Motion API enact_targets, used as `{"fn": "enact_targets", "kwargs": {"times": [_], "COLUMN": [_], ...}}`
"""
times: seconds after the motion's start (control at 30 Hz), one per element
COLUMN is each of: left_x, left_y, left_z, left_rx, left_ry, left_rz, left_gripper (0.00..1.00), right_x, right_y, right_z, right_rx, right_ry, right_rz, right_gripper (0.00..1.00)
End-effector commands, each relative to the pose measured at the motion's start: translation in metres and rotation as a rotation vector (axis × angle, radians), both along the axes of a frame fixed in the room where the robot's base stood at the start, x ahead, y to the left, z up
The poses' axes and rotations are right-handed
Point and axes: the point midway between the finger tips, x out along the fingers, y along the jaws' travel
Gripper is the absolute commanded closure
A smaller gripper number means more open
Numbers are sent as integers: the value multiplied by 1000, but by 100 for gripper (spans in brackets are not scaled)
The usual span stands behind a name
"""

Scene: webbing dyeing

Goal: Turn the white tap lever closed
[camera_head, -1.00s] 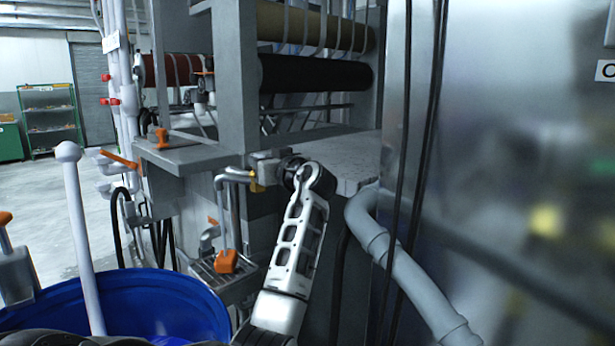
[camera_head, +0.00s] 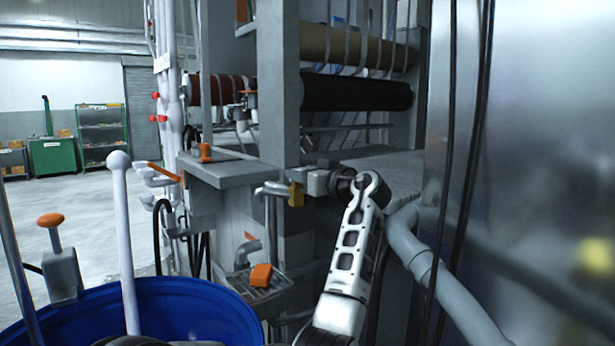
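A bent grey metal tap pipe (camera_head: 268,191) runs left from this fitting and turns down. I cannot tell whether the gripper touches the fitting or whether its fingers are apart. I cannot make out a clearly white lever on this tap; it may be hidden by the gripper.
A blue barrel (camera_head: 245,322) holds a white ball-topped rod (camera_head: 122,220) at lower left. A thick grey hose (camera_head: 430,270) and a metal panel (camera_head: 550,150) stand right. Rollers (camera_head: 357,93) are behind.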

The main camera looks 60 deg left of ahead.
Motion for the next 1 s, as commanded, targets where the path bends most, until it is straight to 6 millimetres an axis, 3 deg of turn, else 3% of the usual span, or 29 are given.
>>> {"fn": "enact_targets", "kwargs": {"times": [0.27,0.43,0.8,1.0], "left_x": [2,5,19,25], "left_y": [-2,-16,-101,-138], "left_z": [-3,-4,-4,-3], "left_rx": [-6,-7,-7,-6], "left_ry": [1,1,0,0], "left_rz": [-2,-4,-5,-2], "left_gripper": [55,55,55,55], "right_x": [0,0,-2,-1], "right_y": [1,1,2,4], "right_z": [1,0,-11,-14], "right_rx": [8,10,12,15], "right_ry": [-2,0,22,25], "right_rz": [-7,-8,-4,1], "right_gripper": [38,38,38,38]}}
